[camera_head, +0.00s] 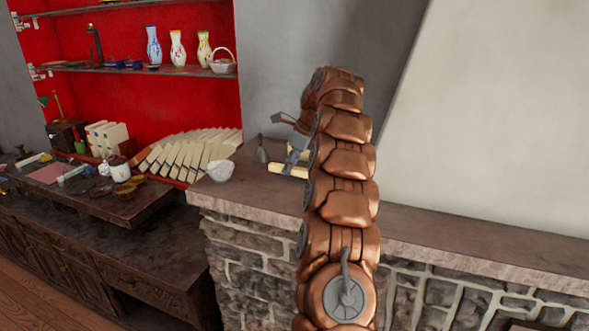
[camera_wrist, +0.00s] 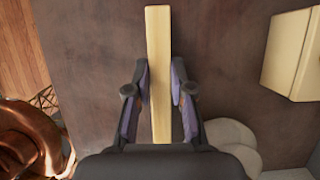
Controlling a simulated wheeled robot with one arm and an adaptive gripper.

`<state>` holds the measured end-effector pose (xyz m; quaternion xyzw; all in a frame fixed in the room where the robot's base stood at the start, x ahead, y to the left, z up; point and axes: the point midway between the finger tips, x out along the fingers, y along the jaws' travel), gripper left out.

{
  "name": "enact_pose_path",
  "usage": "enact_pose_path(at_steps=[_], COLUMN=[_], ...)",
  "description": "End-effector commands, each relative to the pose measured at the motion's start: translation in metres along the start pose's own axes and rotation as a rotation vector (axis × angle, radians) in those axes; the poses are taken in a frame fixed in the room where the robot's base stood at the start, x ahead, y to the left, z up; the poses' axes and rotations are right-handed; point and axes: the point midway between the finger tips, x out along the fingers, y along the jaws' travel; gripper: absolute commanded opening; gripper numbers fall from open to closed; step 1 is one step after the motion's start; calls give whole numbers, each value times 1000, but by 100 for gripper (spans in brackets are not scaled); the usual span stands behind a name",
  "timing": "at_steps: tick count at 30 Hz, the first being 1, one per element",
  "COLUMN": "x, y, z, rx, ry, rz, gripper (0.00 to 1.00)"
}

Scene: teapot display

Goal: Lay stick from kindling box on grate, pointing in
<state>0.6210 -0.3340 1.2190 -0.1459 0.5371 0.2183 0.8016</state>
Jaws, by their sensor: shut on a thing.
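My gripper (camera_head: 292,160) is over the stone mantel at the centre of the head view, partly hidden by my copper arm. In the wrist view my gripper (camera_wrist: 159,85) has its two fingers on either side of a pale yellow stick (camera_wrist: 158,40) and is shut on it. The stick points straight out past the fingertips. In the head view the pale stick (camera_head: 288,171) shows just below the fingers, close to the mantel top. I cannot make out whether it touches the mantel. I cannot identify a kindling box or a grate.
A pale yellow block (camera_wrist: 292,55) lies right of the stick. A dark cabinet (camera_head: 120,245) with clutter stands left. A sloping wall (camera_head: 490,110) rises right.

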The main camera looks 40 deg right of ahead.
Motion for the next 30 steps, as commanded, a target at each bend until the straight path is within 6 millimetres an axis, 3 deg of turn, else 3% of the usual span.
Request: enact_pose_path(at_steps=[9,24,25,30], x=[16,22,21,21], y=[0,0,0,0], z=[-7,-9,-8,-9], rx=[0,-1,-1,-1], ry=[-1,-1,-1,-1], rz=[1,-1,-2,-1], gripper=[0,0,25,43])
